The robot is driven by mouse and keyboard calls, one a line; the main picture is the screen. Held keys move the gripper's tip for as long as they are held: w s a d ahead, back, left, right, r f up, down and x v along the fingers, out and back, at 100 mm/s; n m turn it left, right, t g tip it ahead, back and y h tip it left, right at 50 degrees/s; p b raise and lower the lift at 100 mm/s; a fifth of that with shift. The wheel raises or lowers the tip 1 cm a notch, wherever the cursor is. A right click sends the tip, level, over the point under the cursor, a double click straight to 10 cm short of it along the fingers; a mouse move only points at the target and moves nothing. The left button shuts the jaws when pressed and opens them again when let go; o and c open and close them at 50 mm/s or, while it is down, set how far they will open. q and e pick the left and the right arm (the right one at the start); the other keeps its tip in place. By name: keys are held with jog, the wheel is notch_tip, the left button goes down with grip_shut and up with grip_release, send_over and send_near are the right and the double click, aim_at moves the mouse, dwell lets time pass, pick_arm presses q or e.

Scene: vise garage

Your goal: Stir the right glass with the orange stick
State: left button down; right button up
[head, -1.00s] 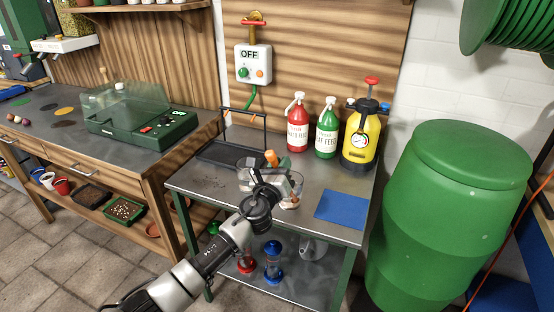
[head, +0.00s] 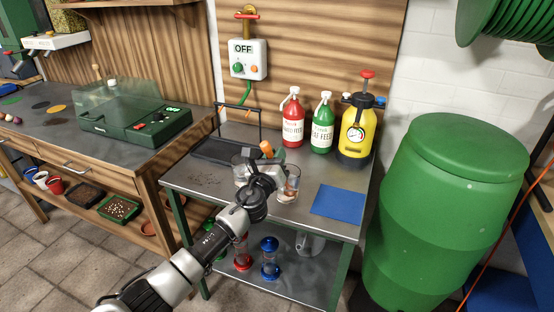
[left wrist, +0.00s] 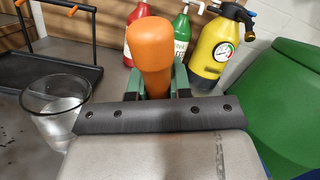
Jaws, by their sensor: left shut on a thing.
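My left gripper (head: 265,172) is shut on the orange stick (head: 266,149), whose thick rounded orange handle (left wrist: 150,55) stands up between the green fingers in the left wrist view. The stick's lower end is hidden behind the gripper. The right glass (head: 291,186) is clear and stands just right of the gripper in the head view, partly covered by it. I cannot tell whether the stick's end is inside it. The left glass (head: 239,167) stands to the gripper's left; a clear glass with clear content (left wrist: 60,118) shows at left in the left wrist view. My right gripper is out of view.
A red bottle (head: 292,125), a green bottle (head: 322,128) and a yellow sprayer (head: 356,135) stand behind on the metal table. A blue mat (head: 338,203) lies at right front. A black rack (head: 215,150) is at back left; a green barrel (head: 445,220) stands at right.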

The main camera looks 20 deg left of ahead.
pick_arm(q)
jog(key=shift+s+d+r, duration=0.1)
jog(key=shift+s+r, duration=0.1)
jog(key=shift+s, duration=0.4)
jog(key=shift+w+f, duration=0.1)
jog(key=a+r+p, duration=0.1)
jog(key=r+p, duration=0.2)
jog(key=s+a+r+p, duration=0.1)
jog(key=r+p, duration=0.2)
jog(key=s+a+r+p, duration=0.1)
jog(key=r+p, duration=0.2)
jog(key=shift+a, duration=0.2)
jog(key=shift+w, duration=0.1)
dwell(0.8)
notch_tip(320, 180, up, 5)
jog(key=p, duration=0.5)
jog(key=shift+r, duration=0.1)
